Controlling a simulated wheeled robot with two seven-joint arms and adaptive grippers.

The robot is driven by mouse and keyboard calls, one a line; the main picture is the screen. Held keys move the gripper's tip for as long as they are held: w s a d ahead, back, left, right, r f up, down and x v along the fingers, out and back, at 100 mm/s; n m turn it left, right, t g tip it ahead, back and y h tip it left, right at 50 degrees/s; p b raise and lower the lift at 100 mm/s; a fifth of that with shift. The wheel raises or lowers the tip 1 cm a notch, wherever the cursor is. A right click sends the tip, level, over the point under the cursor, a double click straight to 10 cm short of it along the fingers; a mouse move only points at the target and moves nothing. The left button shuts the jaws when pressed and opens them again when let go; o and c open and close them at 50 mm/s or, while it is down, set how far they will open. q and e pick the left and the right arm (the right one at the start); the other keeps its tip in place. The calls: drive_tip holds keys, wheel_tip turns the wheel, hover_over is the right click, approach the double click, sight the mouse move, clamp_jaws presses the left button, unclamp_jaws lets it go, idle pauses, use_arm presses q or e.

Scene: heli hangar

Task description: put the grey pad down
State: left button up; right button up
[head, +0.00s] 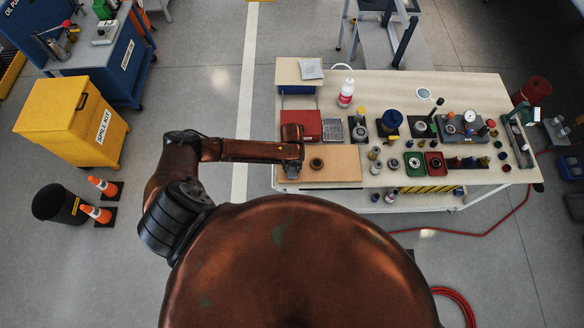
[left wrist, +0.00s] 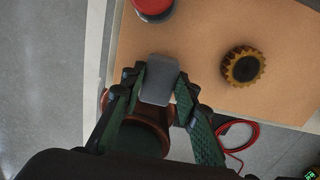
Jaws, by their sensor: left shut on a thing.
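My left gripper (head: 292,168) is over the left part of the tan board (head: 345,170) on the workbench. In the left wrist view its two fingers (left wrist: 160,92) are shut on the grey pad (left wrist: 158,78), a small flat piece with rounded corners. The pad is over the board's near left part; I cannot tell how high it is above the surface. In the head view the pad is mostly hidden by the gripper. My right gripper is not in view.
A toothed gear (left wrist: 243,66) lies on the board, right of the pad; it also shows in the head view (head: 316,163). A round red-rimmed thing (left wrist: 153,8) is beyond the pad. A red box (head: 300,127) is behind the board. The board's right part (head: 343,158) is clear.

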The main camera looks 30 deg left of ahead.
sight(292, 169)
use_arm(q)
drive_tip(key=shift+f, duration=0.45)
drive_tip(key=o, duration=1)
drive_tip(key=shift+f, duration=0.1)
drive_tip(key=shift+r, duration=0.2)
wheel_tip(292, 169, up, 12)
drive_tip(key=shift+f, duration=0.1)
